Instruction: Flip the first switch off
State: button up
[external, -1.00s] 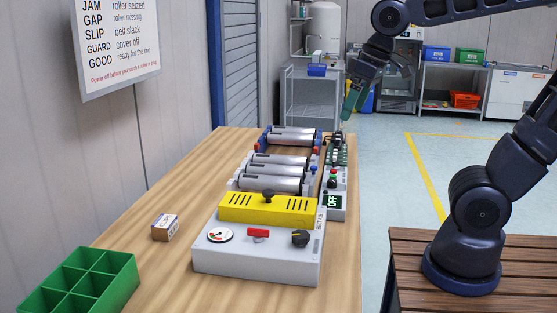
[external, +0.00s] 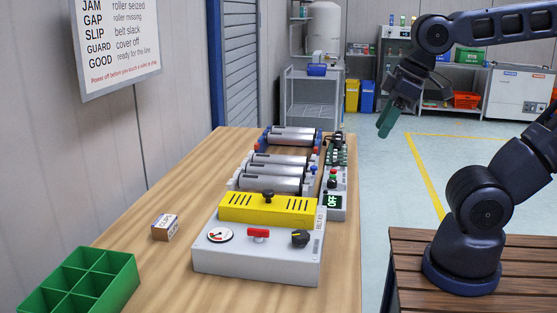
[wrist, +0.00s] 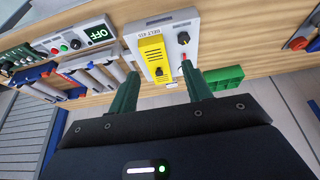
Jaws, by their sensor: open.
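A grey control box (external: 258,262) at the bench's near end has a red switch (external: 257,235) between a round gauge (external: 220,235) and a black knob (external: 300,238). Its red handle is too small to judge its setting surely. A side panel has a lit display reading OFF (external: 333,202) and a row of small switches (external: 337,155) behind it. My gripper (external: 388,122) is right of the bench in the external view, apart from everything. In the wrist view my gripper (wrist: 160,72) is open and empty, with the red switch (wrist: 183,58) near one fingertip.
A yellow cover (external: 266,207) with a black knob sits behind the box, before several metal rollers (external: 277,183). A small carton (external: 164,227) and a green divided tray (external: 119,291) lie left. Bare wood (external: 160,285) lies between tray and box.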

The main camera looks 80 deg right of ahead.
jog(key=shift+w+d+r, duration=0.1)
jog(key=shift+w+d, duration=0.05)
jog(key=shift+w, duration=0.05)
jog(key=c, duration=0.7)
jog(key=shift+g+h, duration=0.4)
jog(key=shift+g, duration=0.1)
jog(key=w+d, duration=0.1)
jog(key=w, duration=0.1)
jog(key=w+d+r, duration=0.1)
jog(key=w+d, duration=0.2)
jog(key=shift+w+r, duration=0.3)
grip_shut()
jog(key=w+d+f+g, duration=0.2)
jog(key=w+d, duration=0.5)
jog(key=d, duration=0.4)
jog(key=w+d+f+g, duration=0.1)
jog(key=w+d+g, duration=0.1)
jog(key=w+d, duration=0.65)
jog(key=s+d+f+g, duration=0.1)
jog(key=d+f, duration=0.5)
jog(key=d, duration=0.5)
jog(key=s+d+f+g, duration=0.1)
jog(key=d+f, duration=0.6)
jog(key=d, duration=0.4)
jog(key=s+d+f+g, duration=0.1)
jog(key=d+f+g, duration=0.1)
jog(key=d+f, duration=0.4)
jog(key=shift+d+f+y, duration=0.15)
jog(key=shift+d+y, duration=0.25)
jog(key=shift+d, duration=2.2)
